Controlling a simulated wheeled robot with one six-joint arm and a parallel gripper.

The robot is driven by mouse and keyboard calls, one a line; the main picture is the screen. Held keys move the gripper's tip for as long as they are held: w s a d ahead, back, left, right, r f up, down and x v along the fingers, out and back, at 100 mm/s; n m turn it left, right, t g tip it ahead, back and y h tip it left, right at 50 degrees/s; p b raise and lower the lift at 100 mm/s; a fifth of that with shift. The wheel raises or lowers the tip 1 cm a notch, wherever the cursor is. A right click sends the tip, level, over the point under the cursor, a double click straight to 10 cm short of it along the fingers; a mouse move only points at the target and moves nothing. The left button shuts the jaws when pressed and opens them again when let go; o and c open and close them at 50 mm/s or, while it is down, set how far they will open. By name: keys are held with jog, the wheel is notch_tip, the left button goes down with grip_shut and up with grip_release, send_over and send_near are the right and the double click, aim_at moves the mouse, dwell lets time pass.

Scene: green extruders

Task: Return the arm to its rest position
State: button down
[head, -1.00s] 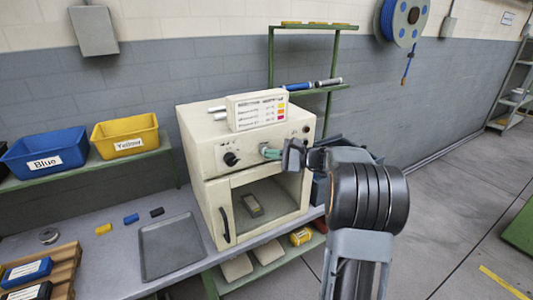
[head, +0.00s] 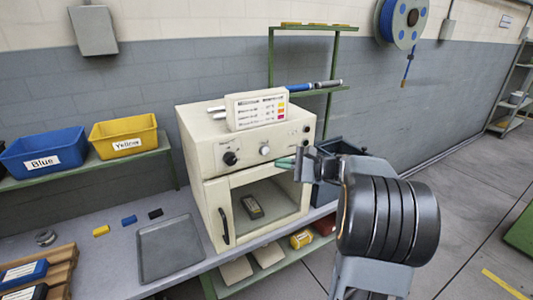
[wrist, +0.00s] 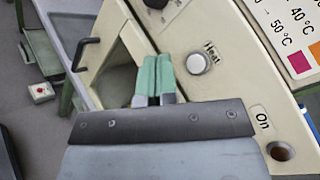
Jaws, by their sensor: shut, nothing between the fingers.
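My gripper (head: 285,162) is in front of the right part of the cream oven's (head: 215,152) control panel. Its two green fingers are together and hold nothing. In the wrist view my gripper (wrist: 153,78) shows its fingers side by side, below and left of the knob marked Heat (wrist: 199,62). A label "On" (wrist: 262,120) is to the right in that view, with a dark round button (wrist: 281,152) below it. My arm is stretched forward at the right of the head view.
The oven's window shows a dark block (head: 252,206) inside. A grey tray (head: 170,250) lies on the bench. Blue (head: 43,158) and yellow (head: 124,138) bins stand on a shelf at left. Open floor (head: 480,190) lies at right.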

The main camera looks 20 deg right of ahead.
dwell(0.3)
jog(key=s+a+f+n+g+h, duration=0.35)
jog(key=s+f+g+h, duration=0.35)
jog(key=f, duration=0.5)
jog(key=s+a+r+n+h, duration=0.1)
jog(key=s+a+n+h, duration=0.5)
jog(key=s+n, duration=0.6)
jog(key=shift+a+h, duration=0.3)
jog(key=shift+a, duration=0.5)
